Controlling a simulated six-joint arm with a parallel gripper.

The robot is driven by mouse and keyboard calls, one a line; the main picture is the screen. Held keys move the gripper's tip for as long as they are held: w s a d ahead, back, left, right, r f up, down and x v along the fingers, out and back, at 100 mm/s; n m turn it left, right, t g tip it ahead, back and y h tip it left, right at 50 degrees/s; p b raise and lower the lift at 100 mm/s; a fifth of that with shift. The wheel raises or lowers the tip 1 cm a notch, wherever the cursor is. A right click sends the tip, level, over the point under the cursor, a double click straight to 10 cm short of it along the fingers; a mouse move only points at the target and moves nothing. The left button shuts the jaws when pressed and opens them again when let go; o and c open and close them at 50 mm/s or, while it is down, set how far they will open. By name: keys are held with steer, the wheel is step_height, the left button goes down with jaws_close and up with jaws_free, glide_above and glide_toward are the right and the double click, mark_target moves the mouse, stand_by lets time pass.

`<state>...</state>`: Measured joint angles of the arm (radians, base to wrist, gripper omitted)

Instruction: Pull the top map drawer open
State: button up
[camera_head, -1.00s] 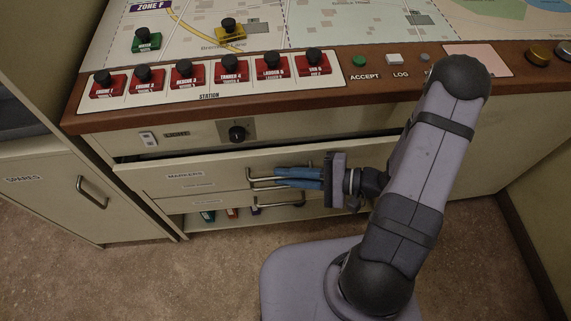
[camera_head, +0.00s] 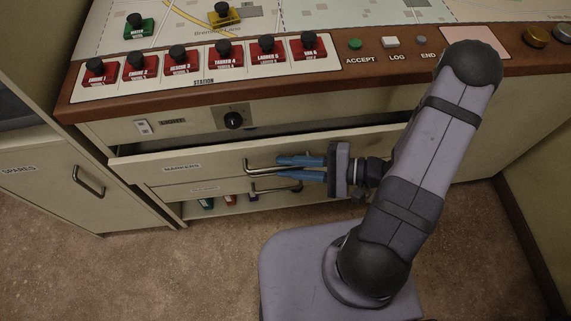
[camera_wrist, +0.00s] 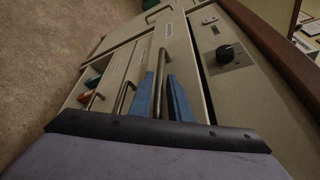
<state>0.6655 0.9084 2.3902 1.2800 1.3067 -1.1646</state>
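The top map drawer (camera_head: 214,168), cream and labelled MARKERS, stands partly open, with a dark gap above its front. Its metal bar handle (camera_head: 246,164) also shows in the wrist view (camera_wrist: 164,62). My gripper (camera_head: 290,168) is at this handle, with one blue finger on each side of the bar. In the wrist view my gripper (camera_wrist: 160,88) has its fingers spread, and some space shows beside the bar. The fingers hide part of the handle in the head view.
A lower drawer with its own handle (camera_head: 258,189) sits just below, above an open shelf with coloured items (camera_head: 230,200). A black knob (camera_head: 234,120) is on the panel above. The SPARES cabinet (camera_head: 40,180) stands at the left.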

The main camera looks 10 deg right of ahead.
steer(key=shift+v, duration=3.1)
steer(key=shift+r, duration=0.15)
step_height(320, 180, up, 5)
steer(key=p, duration=0.2)
steer(key=shift+r+p, duration=0.15)
steer(key=shift+p, duration=0.2)
steer(key=shift+p, duration=0.5)
steer(key=p, duration=0.3)
steer(key=shift+a+r+p, duration=0.1)
steer(key=shift+p, duration=0.25)
step_height(320, 180, down, 6)
steer(key=shift+r, duration=0.1)
steer(key=shift+x, duration=3.75)
